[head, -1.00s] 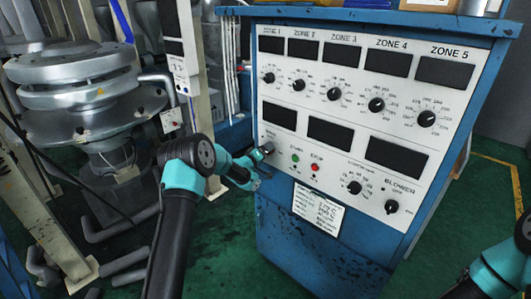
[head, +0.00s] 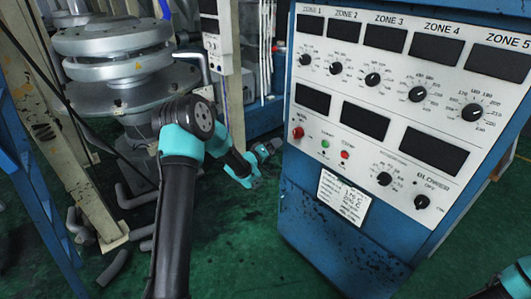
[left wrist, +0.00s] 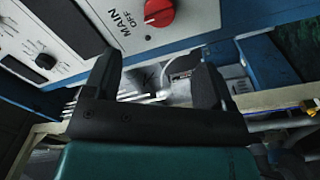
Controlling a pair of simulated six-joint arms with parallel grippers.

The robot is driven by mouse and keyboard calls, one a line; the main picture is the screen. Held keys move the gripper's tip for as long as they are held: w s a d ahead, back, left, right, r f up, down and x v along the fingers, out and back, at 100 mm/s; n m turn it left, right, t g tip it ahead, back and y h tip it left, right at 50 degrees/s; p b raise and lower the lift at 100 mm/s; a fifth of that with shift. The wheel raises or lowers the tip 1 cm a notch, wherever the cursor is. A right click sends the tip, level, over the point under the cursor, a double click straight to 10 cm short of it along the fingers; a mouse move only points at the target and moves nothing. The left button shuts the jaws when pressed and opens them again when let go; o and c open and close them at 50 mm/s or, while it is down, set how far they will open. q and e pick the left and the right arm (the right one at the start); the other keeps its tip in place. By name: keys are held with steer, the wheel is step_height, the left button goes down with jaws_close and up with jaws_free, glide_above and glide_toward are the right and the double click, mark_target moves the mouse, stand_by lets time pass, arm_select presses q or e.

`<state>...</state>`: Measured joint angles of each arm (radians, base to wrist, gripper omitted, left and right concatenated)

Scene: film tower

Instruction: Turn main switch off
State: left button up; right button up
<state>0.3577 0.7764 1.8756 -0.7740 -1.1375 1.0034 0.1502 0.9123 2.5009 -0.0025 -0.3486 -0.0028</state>
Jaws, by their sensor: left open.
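The main switch is a red round knob (head: 298,133) at the left edge of the control panel, below the left display. It also shows at the top of the left wrist view (left wrist: 160,12), beside the label MAIN, with a pale mark on its lower left. My left gripper (head: 269,149) is just left of the panel, apart from the knob. In the left wrist view its two dark fingers (left wrist: 158,72) are spread, with nothing between them, and the knob lies beyond their tips. Part of my right arm shows at the lower right corner; its gripper is not visible.
The blue cabinet (head: 310,235) carries the white panel with displays and zone dials. A green button (head: 325,143) and a red button (head: 345,155) sit right of the knob. A metal machine (head: 115,60) stands at left. Green floor is open before the cabinet.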

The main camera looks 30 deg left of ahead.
arm_select(q)
steer(key=shift+v, duration=2.2)
steer(key=s+d+f+m+g+y, duration=0.1)
steer(key=s+d+f+g, duration=0.35)
steer(key=f, duration=0.35)
steer(key=s+d+f+m+g+y, duration=0.1)
steer(key=s+d+f+g, duration=0.2)
steer(key=s+d+f, duration=0.45)
steer(key=s+d+f+m+g, duration=0.1)
steer(key=s+d+f+g, duration=0.1)
steer(key=s, duration=0.5)
steer(key=s+d+f+m+g, duration=0.1)
steer(key=s+d+f+g, duration=0.2)
steer(key=s, duration=0.5)
steer(key=s+d+f+m+g, duration=0.1)
steer(key=s+d+f+g, duration=0.1)
steer(key=s+f+g, duration=0.2)
steer(key=s, duration=0.3)
steer(key=shift+s+d+f+m, duration=0.2)
steer(key=shift+s+f+m, duration=0.1)
steer(key=shift+s+m, duration=0.1)
steer(key=shift+w, duration=0.1)
